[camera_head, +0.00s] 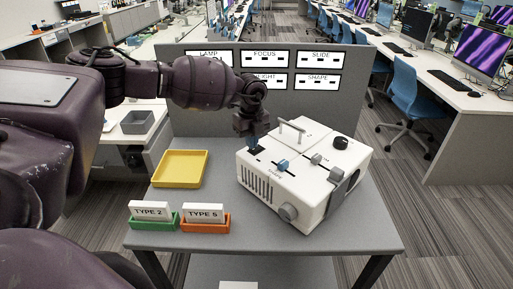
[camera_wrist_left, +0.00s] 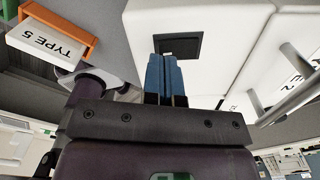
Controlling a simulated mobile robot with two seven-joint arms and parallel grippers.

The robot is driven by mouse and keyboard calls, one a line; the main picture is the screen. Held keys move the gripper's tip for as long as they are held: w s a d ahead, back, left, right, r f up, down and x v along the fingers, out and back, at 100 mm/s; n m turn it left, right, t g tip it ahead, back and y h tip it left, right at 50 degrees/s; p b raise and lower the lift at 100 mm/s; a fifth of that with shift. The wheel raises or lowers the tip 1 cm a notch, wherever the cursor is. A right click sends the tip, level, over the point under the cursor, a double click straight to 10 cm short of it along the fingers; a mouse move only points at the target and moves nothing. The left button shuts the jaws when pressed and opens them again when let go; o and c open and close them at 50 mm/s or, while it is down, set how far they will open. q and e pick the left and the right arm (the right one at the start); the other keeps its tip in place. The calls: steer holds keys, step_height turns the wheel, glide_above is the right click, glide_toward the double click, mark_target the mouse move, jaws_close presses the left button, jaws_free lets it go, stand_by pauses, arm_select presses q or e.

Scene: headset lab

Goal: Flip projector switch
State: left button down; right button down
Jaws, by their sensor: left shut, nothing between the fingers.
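The white projector (camera_head: 310,190) stands on the grey table, with a handle, a dark knob, grey knobs and a blue lever on its top. My left gripper (camera_head: 253,146) is at the top left corner of the projector, pointing down, with its blue fingers shut and empty. In the left wrist view the shut fingertips (camera_wrist_left: 165,60) are close to a black square switch (camera_wrist_left: 180,46) set in the white top. I cannot tell whether they touch it. The fingers cover part of the switch. My right gripper is not in view.
A yellow tray (camera_head: 181,168) lies left of the projector. Green (camera_head: 152,222) and orange (camera_head: 205,222) holders with TYPE 2 and TYPE 5 cards stand at the front left. A grey panel (camera_head: 320,112) with labelled signs rises behind. The table's front right is clear.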

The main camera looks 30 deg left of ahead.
arm_select(q)
steer(key=shift+f, duration=0.3)
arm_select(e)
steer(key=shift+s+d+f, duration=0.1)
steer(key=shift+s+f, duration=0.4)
arm_select(q)
steer(key=shift+f, duration=0.15)
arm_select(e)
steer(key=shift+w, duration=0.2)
arm_select(q)
steer(key=shift+f, duration=0.2)
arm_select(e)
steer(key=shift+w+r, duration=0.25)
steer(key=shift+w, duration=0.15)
